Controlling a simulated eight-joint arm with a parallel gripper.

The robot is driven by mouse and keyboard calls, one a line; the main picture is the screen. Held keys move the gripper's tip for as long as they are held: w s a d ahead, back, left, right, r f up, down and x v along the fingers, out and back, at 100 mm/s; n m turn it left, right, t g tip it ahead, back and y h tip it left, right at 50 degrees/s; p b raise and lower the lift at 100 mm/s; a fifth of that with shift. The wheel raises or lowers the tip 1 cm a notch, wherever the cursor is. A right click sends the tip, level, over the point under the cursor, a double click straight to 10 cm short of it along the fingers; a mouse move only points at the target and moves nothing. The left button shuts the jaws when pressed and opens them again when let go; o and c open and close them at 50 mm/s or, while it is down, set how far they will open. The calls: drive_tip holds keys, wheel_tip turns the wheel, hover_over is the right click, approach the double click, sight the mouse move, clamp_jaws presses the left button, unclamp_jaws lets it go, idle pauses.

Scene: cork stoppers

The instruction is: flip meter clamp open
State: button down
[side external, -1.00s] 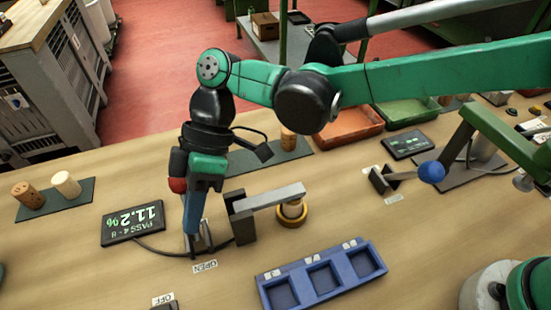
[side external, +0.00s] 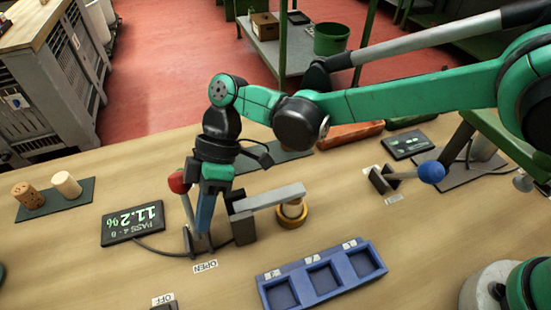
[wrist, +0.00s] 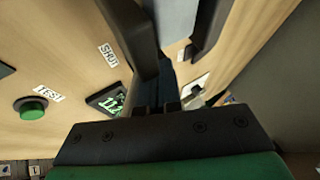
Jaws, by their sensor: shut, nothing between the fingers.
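The meter clamp's grey arm (side external: 268,199) reaches from its upright post (side external: 243,228) over a pale cork (side external: 292,208) in a yellow ring (side external: 293,220). A lever with a red ball knob (side external: 179,182) stands left of the post, leaning left, its base near the OPEN label (side external: 205,266). My gripper (side external: 201,234) is shut, with nothing held, and points down just right of the lever shaft. I cannot tell whether it touches the lever. A SHUT label (wrist: 107,54) shows in the wrist view.
A meter display (side external: 132,223) reading 11.2% lies left of the lever. A blue three-pocket tray (side external: 322,263) lies at front right. Two corks (side external: 66,185) stand on a dark mat at left. A green button (wrist: 33,108) shows in the wrist view.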

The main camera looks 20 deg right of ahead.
drive_tip(key=w+d, duration=0.1)
drive_tip(key=w, duration=0.1)
drive_tip(key=w+d+f, duration=0.1)
drive_tip(key=w, duration=0.2)
drive_tip(key=w+d, duration=0.1)
drive_tip(key=w, duration=0.1)
drive_tip(key=shift+w+d+f, duration=0.15)
drive_tip(key=shift+d, duration=0.1)
drive_tip(key=c, duration=1.3)
unclamp_jaws()
drive_tip(key=shift+w+d, duration=0.1)
drive_tip(key=shift+w, duration=0.1)
drive_tip(key=o, duration=0.3)
drive_tip(key=shift+w+r, duration=0.1)
drive_tip(key=shift+r, duration=0.1)
drive_tip(key=o, duration=0.6)
wheel_tip(320, 180, up, 4)
drive_tip(key=shift+f, duration=0.2)
wheel_tip(320, 180, up, 7)
drive_tip(key=m+t+h, duration=0.2)
drive_tip(key=m+t, duration=0.6)
drive_tip(key=m, duration=0.1)
hover_over(180, 189)
drive_tip(key=d, duration=0.1)
drive_tip(key=f, duration=0.5)
drive_tip(key=shift+w, duration=0.3)
drive_tip(key=shift+x, duration=2.6)
